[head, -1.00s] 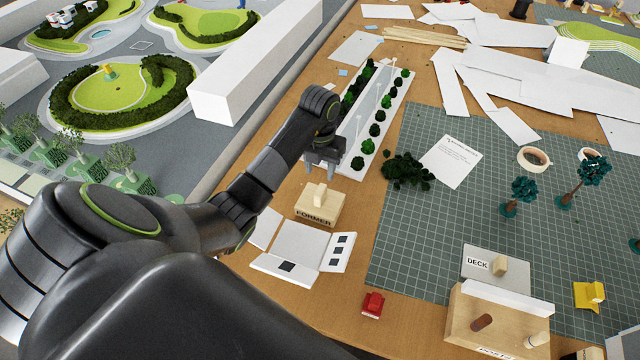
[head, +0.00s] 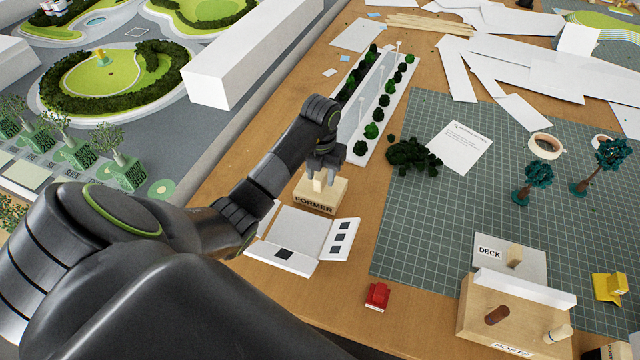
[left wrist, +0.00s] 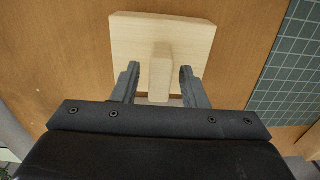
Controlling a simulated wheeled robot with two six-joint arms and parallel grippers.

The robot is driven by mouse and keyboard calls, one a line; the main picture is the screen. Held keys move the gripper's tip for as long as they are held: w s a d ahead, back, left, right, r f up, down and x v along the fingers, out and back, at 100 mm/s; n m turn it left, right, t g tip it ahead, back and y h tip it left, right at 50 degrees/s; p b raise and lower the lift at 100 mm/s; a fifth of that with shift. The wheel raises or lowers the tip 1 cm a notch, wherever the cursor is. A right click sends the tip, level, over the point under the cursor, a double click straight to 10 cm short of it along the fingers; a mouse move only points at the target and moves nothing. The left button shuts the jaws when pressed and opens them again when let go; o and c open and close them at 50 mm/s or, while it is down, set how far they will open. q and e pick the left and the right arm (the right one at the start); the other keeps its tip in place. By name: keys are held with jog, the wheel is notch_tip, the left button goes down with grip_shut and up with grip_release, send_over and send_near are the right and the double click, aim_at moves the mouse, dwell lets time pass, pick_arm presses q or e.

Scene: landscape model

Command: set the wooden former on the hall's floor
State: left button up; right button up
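The wooden former (head: 322,198), a pale block labelled FORMER with an upright peg handle, sits on the wooden table. In the left wrist view the former (left wrist: 195,40) lies below my left gripper (left wrist: 158,78), with a finger on each side of the peg and a gap on both sides. In the head view my left gripper (head: 322,170) is over the former, open. The hall is a white card piece, its floor (head: 298,231) lying flat just in front of the former. One panel has three dark squares (head: 341,238), another has one. My right gripper is not in view.
A white planted strip (head: 375,105) stands behind the former. A red piece (head: 377,295) and a wooden POSTS block (head: 505,315) are nearer the front. A green cutting mat (head: 430,220) lies right, and a landscape model with a long white block (head: 250,60) left.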

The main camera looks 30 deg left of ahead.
pick_arm(q)
grip_shut()
jog(key=shift+r, duration=0.3)
jog(key=shift+r+p, duration=0.55)
jog(key=shift+p, duration=0.15)
jog(key=shift+r+p, duration=1.25)
jog(key=shift+r, duration=0.45)
